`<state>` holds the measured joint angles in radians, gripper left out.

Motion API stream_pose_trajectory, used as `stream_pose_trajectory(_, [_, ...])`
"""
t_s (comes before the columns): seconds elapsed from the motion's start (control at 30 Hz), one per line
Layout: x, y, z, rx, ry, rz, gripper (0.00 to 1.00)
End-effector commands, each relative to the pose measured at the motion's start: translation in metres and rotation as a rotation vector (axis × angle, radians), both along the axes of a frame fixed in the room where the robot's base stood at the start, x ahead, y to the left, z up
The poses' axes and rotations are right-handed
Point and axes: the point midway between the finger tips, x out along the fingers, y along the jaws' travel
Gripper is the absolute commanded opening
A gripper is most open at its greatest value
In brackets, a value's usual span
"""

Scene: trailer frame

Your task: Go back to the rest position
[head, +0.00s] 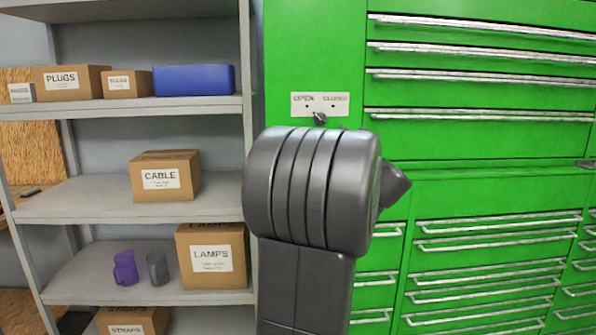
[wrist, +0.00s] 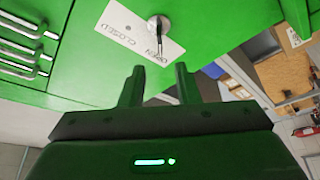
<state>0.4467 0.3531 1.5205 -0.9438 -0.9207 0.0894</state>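My gripper (wrist: 159,82) is open in the wrist view, with two upright fingers apart and nothing between them. Beyond the fingertips is a round knob (wrist: 158,24) on a white plate (wrist: 122,28) marked OPEN and CLOSED, on the green cabinet. The knob's dark pointer seems to lean towards the OPEN word. The fingers look clear of the knob. In the head view the knob (head: 320,118) sits at the lower edge of the plate (head: 330,99). My arm fills the middle of that view and hides my gripper there.
The green cabinet (head: 312,45) with several drawers stands at the right. A grey shelf (head: 90,200) at the left holds a blue box (head: 194,80), a CABLE box (head: 165,177), a LAMPS box (head: 212,257), a purple mug (head: 126,268) and a grey mug (head: 158,267).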

Motion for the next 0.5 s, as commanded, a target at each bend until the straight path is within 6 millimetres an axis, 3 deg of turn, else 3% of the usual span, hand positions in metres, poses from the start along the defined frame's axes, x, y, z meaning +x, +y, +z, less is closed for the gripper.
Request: stream_pose_trajectory(0.5, [0.091,0.027,0.028,0.001,-0.001,0.002,0.29])
